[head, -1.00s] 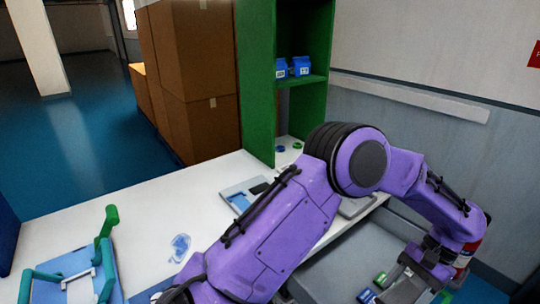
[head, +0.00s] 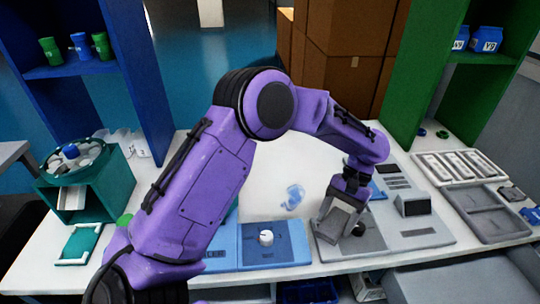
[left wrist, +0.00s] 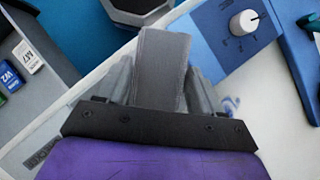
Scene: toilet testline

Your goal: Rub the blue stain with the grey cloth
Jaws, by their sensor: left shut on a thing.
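The blue stain (head: 293,196) is a small smear on the white tabletop, near the middle of the head view. A bit of it also shows right of the fingers in the left wrist view (left wrist: 231,104). My left gripper (head: 336,230) is right of the stain and nearer to me, low over the grey device. In the left wrist view it is shut on the grey cloth (left wrist: 163,62), a flat grey piece between its fingers. In the head view the cloth is hard to tell from the grey fingers. My right gripper is not in view.
A blue panel with a white knob (head: 266,238) lies in front of the stain. A grey device (head: 415,206) and a grey tray (head: 490,215) are to the right. A teal bin (head: 85,185) stands at the left. White tabletop around the stain is clear.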

